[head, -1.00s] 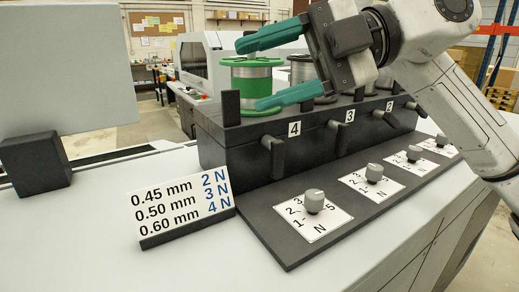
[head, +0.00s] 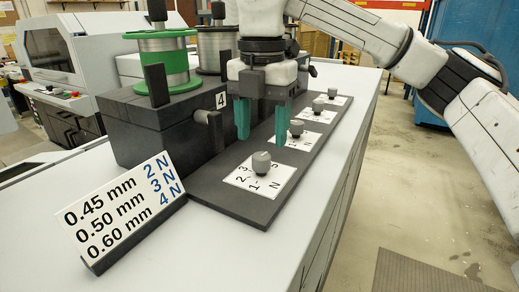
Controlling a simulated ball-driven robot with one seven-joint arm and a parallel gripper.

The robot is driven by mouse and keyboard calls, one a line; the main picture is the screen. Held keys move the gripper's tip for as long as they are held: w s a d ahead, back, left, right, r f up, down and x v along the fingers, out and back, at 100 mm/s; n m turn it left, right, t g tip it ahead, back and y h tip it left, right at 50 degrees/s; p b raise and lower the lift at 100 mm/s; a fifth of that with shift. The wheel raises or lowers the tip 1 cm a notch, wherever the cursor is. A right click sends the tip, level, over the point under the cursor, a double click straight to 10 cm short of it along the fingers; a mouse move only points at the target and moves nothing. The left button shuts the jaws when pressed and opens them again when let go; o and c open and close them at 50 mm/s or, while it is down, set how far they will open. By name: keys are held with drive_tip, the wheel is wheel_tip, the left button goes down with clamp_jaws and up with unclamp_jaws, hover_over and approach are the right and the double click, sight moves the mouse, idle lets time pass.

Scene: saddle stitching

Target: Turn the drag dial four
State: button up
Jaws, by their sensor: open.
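The drag dial nearest the camera (head: 261,164), a grey knob on a white numbered card (head: 243,177), stands in front of the block end marked 4 (head: 221,100). My gripper hides part of the dark block and the labels farther along.
More dials (head: 296,128) run away along the dark plate (head: 205,190). A spool with green flanges (head: 163,60) stands on the dark block (head: 130,125). A sign (head: 120,208) listing wire sizes and newtons leans in front. The bench's right side is clear.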

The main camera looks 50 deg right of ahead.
sight(262, 154)
drive_tip(key=shift+f, duration=2.4)
drive_tip(key=c, duration=1)
drive_tip(key=shift+c, duration=0.2)
